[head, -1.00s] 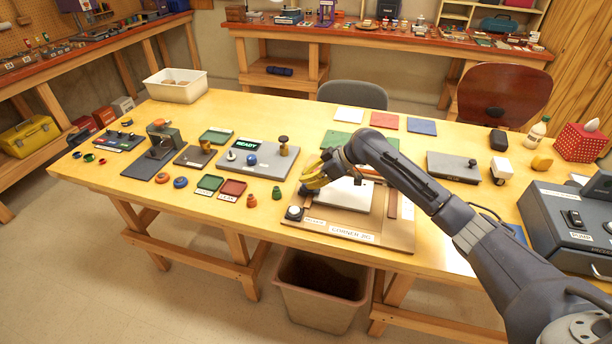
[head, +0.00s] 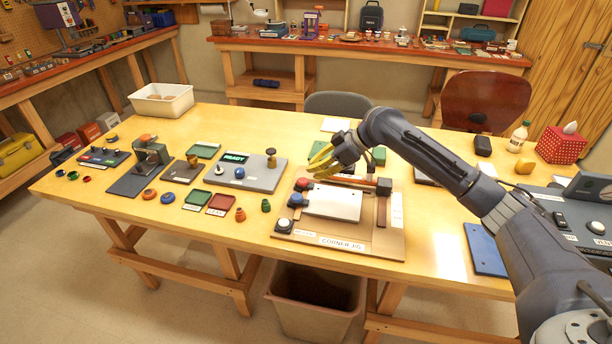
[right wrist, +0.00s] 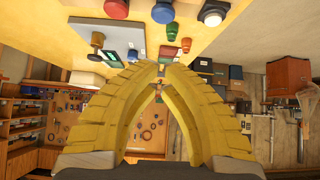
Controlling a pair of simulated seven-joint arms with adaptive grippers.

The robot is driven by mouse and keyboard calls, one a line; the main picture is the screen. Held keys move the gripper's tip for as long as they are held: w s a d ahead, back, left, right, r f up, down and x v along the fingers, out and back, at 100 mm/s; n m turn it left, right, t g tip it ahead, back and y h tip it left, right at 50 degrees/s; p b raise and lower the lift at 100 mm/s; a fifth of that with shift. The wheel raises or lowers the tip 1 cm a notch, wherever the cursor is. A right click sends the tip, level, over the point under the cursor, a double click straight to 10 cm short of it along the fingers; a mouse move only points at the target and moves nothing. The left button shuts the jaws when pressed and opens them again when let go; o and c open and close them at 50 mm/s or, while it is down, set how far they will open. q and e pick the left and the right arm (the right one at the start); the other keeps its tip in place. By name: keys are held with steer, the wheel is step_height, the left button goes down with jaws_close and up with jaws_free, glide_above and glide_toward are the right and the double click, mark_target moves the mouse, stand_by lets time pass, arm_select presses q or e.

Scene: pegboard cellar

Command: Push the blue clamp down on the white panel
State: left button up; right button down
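The white panel (head: 333,203) lies flat in the wooden corner jig (head: 372,247). The blue clamp (head: 296,200) is at the panel's left edge, its knob also at the top of the right wrist view (right wrist: 162,10). A red clamp (head: 303,184) stands just behind it, with its red knob beside the blue one in the right wrist view (right wrist: 116,8). My right gripper (head: 318,162) is above and behind the clamps, empty, its yellow fingertips together (right wrist: 160,75). Whether the blue clamp touches the panel is too small to tell. My left gripper is not in view.
A white round button (head: 285,225) sits at the jig's front left corner. Green (head: 266,205) and orange (head: 240,214) pegs stand to the left, by the grey READY board (head: 262,178). A blue sheet (head: 485,250) lies right of the jig. The table front between is clear.

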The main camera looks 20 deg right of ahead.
steer(key=shift+v, duration=0.85)
